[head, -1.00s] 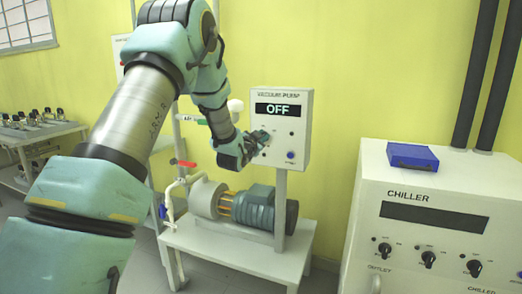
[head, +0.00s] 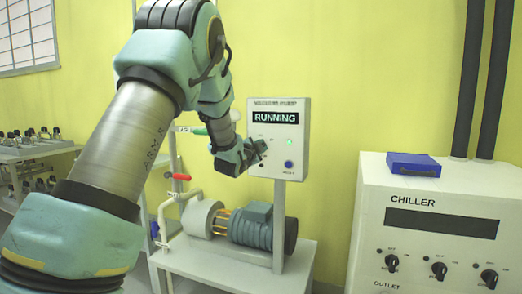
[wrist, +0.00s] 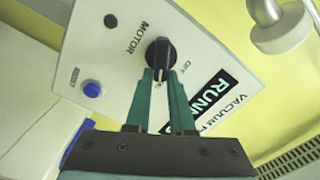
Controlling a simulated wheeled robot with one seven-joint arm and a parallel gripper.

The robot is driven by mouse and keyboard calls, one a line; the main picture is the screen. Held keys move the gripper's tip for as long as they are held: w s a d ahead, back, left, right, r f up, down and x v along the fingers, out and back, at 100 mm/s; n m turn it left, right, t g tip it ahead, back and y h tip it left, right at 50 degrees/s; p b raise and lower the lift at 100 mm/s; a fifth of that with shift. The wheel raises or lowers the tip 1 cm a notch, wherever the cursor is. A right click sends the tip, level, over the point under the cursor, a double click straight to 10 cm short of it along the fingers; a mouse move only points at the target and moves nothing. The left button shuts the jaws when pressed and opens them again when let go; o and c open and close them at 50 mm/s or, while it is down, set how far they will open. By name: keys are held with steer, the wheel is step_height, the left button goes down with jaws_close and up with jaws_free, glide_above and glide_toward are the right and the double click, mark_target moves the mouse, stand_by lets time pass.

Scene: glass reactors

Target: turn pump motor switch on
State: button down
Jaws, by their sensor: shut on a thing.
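The vacuum pump control box (head: 277,165) is a white panel on a post, and its display (head: 275,118) reads RUNNING. A green light (head: 289,142) is lit on it. In the wrist view the black motor switch knob (wrist: 160,54) sits on the panel beside the MOTOR label. My gripper (wrist: 159,75) has its two green fingers at the knob and is shut on it. In the head view my gripper (head: 257,152) is at the left side of the panel and hides the knob in part. The pump (head: 250,226) stands on the white table below.
A blue reset button (wrist: 92,90) is near my gripper on the panel. A red-handled valve (head: 178,177) and piping stand left of the pump. The white chiller (head: 430,220) with a blue box (head: 413,163) on top is at the right.

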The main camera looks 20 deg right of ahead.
steer(key=c, duration=0.8)
jaws_free()
steer(key=b+v, duration=0.2)
steer(key=v, duration=0.8)
steer(key=shift+s+a, duration=0.25)
steer(key=shift+s, duration=0.1)
